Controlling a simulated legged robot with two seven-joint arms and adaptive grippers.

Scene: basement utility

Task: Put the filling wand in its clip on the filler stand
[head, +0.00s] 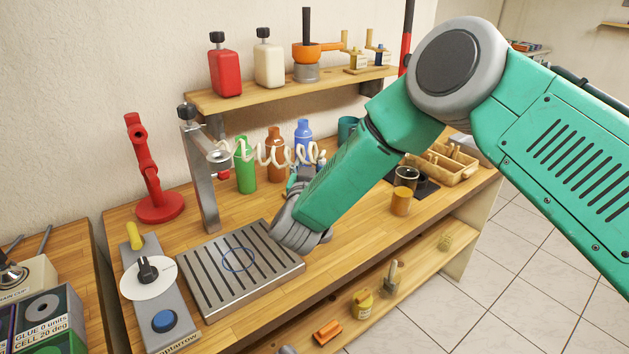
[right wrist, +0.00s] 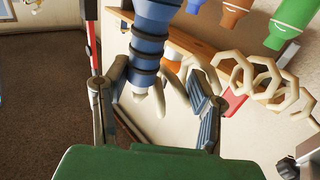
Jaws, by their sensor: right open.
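The filler stand has a metal post (head: 200,180) behind the slatted tray (head: 240,268), with a short arm near its top. I cannot clearly make out the clip. A cream coiled hose (head: 270,152) runs from the stand to the right. The filling wand (right wrist: 151,48), blue with dark rings and a pale tip, lies between the fingers of my right gripper (right wrist: 155,112) in the right wrist view. Those fingers are spread, with visible gaps beside the wand. In the head view my right gripper (head: 294,186) is by the hose's right end, mostly hidden by its arm.
Green (head: 245,166), brown (head: 274,146) and blue (head: 303,134) bottles stand behind the hose. A red stand (head: 148,170) is at the left. A control panel with a blue button (head: 164,320) lies left of the tray. An orange jar (head: 401,201) stands at the right.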

